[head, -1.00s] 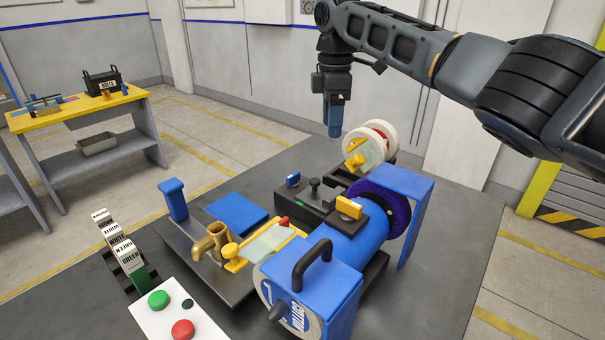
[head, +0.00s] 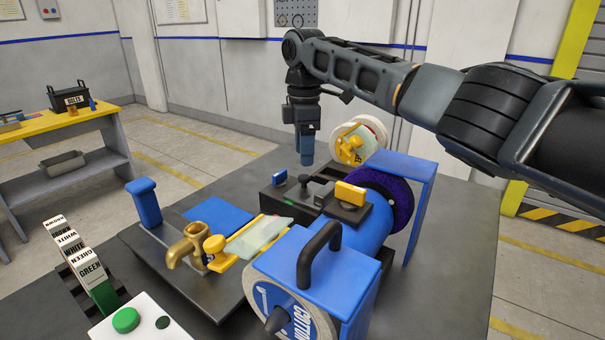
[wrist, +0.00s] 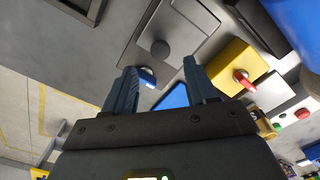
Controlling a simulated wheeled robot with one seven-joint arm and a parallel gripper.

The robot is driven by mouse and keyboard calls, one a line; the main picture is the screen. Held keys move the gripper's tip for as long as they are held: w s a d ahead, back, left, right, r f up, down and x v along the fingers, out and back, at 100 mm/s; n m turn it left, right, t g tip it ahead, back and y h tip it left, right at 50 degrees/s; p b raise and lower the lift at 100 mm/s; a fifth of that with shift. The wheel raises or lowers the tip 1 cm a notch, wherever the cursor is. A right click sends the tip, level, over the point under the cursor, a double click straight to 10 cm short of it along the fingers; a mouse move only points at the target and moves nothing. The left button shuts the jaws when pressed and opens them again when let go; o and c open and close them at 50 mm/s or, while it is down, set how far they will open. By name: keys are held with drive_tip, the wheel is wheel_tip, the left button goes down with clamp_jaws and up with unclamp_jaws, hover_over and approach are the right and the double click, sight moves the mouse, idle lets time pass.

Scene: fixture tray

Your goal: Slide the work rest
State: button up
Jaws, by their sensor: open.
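My gripper (head: 307,160) points down above the back of the bench machine, near its black box, with nothing between its fingers. The wrist view shows its fingers (wrist: 163,85) apart, over a small blue lever (wrist: 147,77) and part of the blue pad. The machine has a blue body (head: 350,235). Another yellow bracket (head: 347,148) sits at the far pale wheel. I cannot tell which part is the work rest.
A blue upright handle (head: 145,203), blue pad (head: 218,215) and brass spout (head: 187,245) stand left. A button panel (head: 145,325) is in front. The table's back right is clear.

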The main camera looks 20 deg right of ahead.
sight(304, 176)
drive_tip(key=shift+f, duration=3)
clamp_jaws()
